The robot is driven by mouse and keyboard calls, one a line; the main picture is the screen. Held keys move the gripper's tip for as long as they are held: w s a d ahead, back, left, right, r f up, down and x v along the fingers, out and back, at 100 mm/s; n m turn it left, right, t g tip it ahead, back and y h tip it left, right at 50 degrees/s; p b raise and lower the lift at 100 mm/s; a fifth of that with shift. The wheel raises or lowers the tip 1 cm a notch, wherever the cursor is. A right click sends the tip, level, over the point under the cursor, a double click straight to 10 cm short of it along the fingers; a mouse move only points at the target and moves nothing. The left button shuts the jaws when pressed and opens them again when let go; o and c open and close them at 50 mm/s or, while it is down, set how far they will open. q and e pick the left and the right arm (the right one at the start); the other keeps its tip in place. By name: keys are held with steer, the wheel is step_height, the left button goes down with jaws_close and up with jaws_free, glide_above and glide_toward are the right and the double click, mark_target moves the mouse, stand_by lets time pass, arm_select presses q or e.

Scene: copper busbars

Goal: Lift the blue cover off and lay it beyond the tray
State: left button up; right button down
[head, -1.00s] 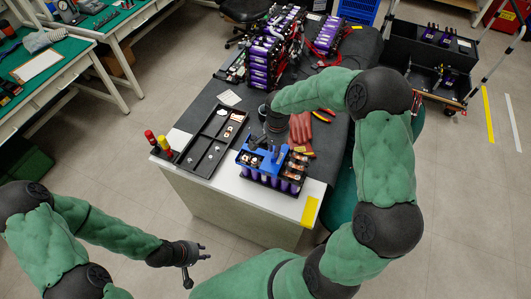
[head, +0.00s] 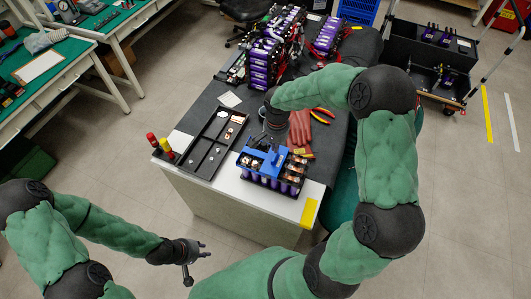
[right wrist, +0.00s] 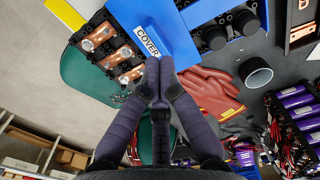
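The blue cover (head: 259,161) sits on the battery module (head: 284,184) near the front edge of the bench, with copper pieces showing on its right. In the right wrist view the cover (right wrist: 170,22) carries a white COVER label, with copper terminals bare beside it. My right gripper (head: 274,146) is over the cover from above; in the wrist view its fingers (right wrist: 159,72) come together at the cover's edge and look shut on it, though the contact is partly hidden. The black tray (head: 199,166) lies left of the module. My left gripper (head: 201,262) is open and empty, off the bench's front.
Red gloves (head: 300,129) lie behind the module, and pliers (head: 322,116) are beside them. Purple battery modules (head: 265,62) stand further back.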

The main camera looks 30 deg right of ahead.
steer(key=c, duration=1.4)
jaws_free()
steer(key=shift+r, duration=0.1)
steer(key=shift+c, duration=0.2)
step_height(320, 180, up, 11)
steer(key=o, duration=0.3)
steer(key=shift+r, duration=0.2)
steer(key=shift+o, duration=0.2)
glide_above(276, 156)
steer(key=f, duration=1.2)
steer(key=shift+s+b, duration=0.2)
steer(key=shift+b, duration=0.1)
steer(key=shift+w+a+f+b, duration=0.1)
steer(key=shift+f+b, duration=0.15)
steer(key=shift+f, duration=1.15)
steer(key=shift+w+f+b, duration=0.1)
steer(key=shift+f+b, duration=0.1)
steer(key=shift+f, duration=1.2)
